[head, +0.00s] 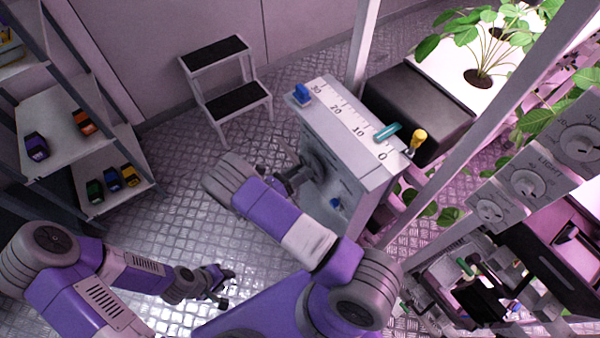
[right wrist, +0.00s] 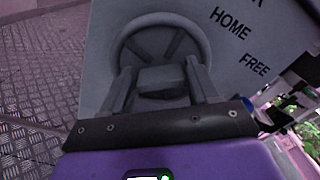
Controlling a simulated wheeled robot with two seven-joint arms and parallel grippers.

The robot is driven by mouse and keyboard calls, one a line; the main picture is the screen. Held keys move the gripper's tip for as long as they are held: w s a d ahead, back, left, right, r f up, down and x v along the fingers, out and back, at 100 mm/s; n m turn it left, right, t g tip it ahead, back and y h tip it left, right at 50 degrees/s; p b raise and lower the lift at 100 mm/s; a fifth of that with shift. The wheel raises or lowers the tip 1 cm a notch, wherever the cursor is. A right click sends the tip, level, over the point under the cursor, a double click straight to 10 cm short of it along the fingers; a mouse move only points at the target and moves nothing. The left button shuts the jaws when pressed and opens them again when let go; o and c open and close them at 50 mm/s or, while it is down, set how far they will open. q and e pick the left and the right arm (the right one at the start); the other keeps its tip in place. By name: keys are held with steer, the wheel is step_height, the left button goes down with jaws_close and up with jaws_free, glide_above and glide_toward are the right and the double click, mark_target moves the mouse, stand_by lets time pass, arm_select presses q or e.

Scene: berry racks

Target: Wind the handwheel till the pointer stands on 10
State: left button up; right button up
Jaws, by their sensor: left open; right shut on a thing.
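The handwheel (head: 316,160) is on the front of a grey cabinet (head: 331,150) and is partly hidden by my right gripper. In the right wrist view its grey round rim and spokes (right wrist: 160,30) show. My right gripper (head: 296,176) is shut on the handwheel's middle, a finger on each side of the hub block (right wrist: 163,80). On the cabinet top is a scale (head: 346,108) marked 30, 20, 10 and 0. The teal pointer (head: 387,132) stands between 10 and 0, roughly midway. My left gripper (head: 221,287) is open and empty, low over the floor.
A blue block (head: 301,93) sits at the scale's 30 end, and a yellow knob (head: 418,138) stands past the 0 end. A small blue knob (head: 336,203) is low on the cabinet front. A step stool (head: 226,85) stands behind. A shelf rack (head: 75,130) is at left. Open floor lies between.

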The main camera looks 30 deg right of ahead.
steer(key=n, duration=1.6)
steer(key=f+n, duration=0.1)
steer(key=n, duration=0.7)
steer(key=shift+s, duration=0.1)
steer(key=shift+n, duration=0.3)
steer(key=o, duration=1)
steer(key=shift+c, duration=0.2)
steer(key=a, duration=0.7)
steer(key=shift+s+a, duration=0.25)
steer(key=shift+a, duration=0.05)
